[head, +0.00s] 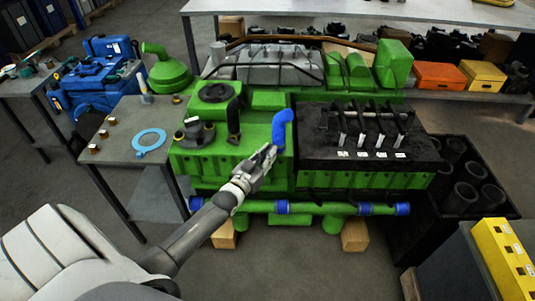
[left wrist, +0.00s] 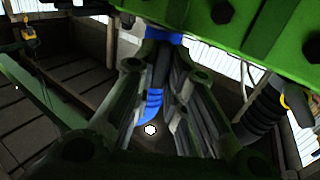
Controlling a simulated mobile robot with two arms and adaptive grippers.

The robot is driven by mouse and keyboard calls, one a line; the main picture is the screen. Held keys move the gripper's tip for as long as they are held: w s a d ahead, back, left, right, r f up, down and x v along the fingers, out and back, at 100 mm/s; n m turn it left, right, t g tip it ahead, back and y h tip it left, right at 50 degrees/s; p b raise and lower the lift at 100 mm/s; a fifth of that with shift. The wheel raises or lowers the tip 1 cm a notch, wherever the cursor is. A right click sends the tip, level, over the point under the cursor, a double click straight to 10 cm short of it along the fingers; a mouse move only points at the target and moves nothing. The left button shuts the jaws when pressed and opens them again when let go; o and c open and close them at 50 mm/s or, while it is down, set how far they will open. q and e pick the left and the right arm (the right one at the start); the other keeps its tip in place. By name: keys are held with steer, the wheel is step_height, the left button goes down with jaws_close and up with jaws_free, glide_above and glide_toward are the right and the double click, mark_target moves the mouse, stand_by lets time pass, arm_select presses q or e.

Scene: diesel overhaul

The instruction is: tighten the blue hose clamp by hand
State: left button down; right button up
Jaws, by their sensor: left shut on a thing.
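A blue elbow hose (head: 281,130) stands on the green engine block (head: 222,158) in the head view. My left gripper (head: 270,152) reaches up from lower left, its fingertips at the hose's lower end. In the left wrist view, the left gripper's fingers (left wrist: 155,112) come together on both sides of a blue piece (left wrist: 152,104) with a small pale hexagonal face (left wrist: 151,129) below it. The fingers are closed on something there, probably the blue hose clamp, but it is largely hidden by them. My right gripper is out of view.
A black valve assembly (head: 375,128) with upright levers stands right of the hose. A green pipe (head: 250,206) with blue sleeves runs along the engine's front. A small table (head: 120,155) with a light-blue ring (head: 149,141) is at left. A black bin (head: 470,160) holds dark cylinders.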

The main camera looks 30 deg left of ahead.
arm_select(q)
steer(key=shift+s+f, duration=0.1)
steer(key=shift+f, duration=0.05)
stand_by(0.3)
steer(key=c, duration=1.8)
jaws_free()
steer(key=shift+o, duration=0.3)
steer(key=s, duration=1.2)
steer(key=shift+d, duration=0.15)
